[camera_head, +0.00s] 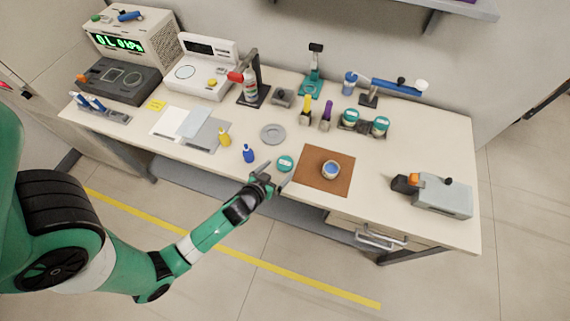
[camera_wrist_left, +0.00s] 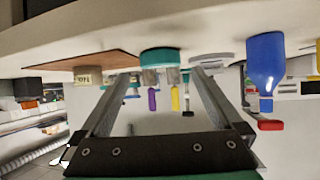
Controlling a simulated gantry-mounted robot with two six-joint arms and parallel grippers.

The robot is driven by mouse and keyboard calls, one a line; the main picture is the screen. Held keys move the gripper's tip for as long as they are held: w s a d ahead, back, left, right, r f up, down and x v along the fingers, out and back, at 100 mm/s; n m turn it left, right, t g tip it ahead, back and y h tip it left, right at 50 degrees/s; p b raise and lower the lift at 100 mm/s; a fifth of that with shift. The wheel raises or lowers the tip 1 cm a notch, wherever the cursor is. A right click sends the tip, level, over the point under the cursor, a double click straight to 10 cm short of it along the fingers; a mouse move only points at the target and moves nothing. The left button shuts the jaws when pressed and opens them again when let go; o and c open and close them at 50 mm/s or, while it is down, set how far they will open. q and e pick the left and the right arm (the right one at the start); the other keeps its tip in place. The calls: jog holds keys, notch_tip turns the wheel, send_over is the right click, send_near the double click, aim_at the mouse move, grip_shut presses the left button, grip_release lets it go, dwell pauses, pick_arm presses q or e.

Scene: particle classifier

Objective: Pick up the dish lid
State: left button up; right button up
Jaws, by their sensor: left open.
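A small teal round lid (camera_head: 285,163) with a pale mark on top lies on the table, left of the brown mat. My left gripper (camera_head: 275,177) is open and empty, low at the table's front edge, its fingers pointing toward the lid. In the left wrist view, which is upside down, the teal lid (camera_wrist_left: 160,57) sits ahead between the two fingertips (camera_wrist_left: 163,74); I cannot tell whether they touch it. An open dish (camera_head: 331,169) with a blue inside stands on the mat; its labelled side shows in the wrist view (camera_wrist_left: 88,76). My right gripper is out of view.
A blue bottle (camera_head: 248,154) and a yellow bottle (camera_head: 224,138) stand left of the lid. A grey round plate (camera_head: 273,134) lies behind it. The brown mat (camera_head: 310,180) is to the right, and a grey device (camera_head: 440,195) is farther right. Bare table lies between mat and device.

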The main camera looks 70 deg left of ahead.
aim_at(285, 164)
pick_arm(q)
jog(key=b+x, duration=0.1)
jog(key=x, duration=0.3)
jog(key=shift+w+a+f, duration=0.15)
jog(key=shift+w+a, duration=0.1)
jog(key=shift+w, duration=0.05)
jog(key=c, duration=1.3)
jog(key=shift+o, duration=0.2)
jog(key=shift+s+r+p, duration=0.1)
jog(key=shift+r+p, duration=0.25)
jog(key=shift+r, duration=0.15)
notch_tip(285, 164, up, 3)
jog(key=shift+f+p, duration=0.15)
jog(key=shift+p, duration=0.6)
jog(key=s+d+r+p, duration=0.6)
jog(key=d+r, duration=0.3)
jog(key=d, duration=0.3)
jog(key=shift+s+d+r+p, duration=0.2)
jog(key=shift+d+p, duration=0.1)
jog(key=shift+p, duration=0.35)
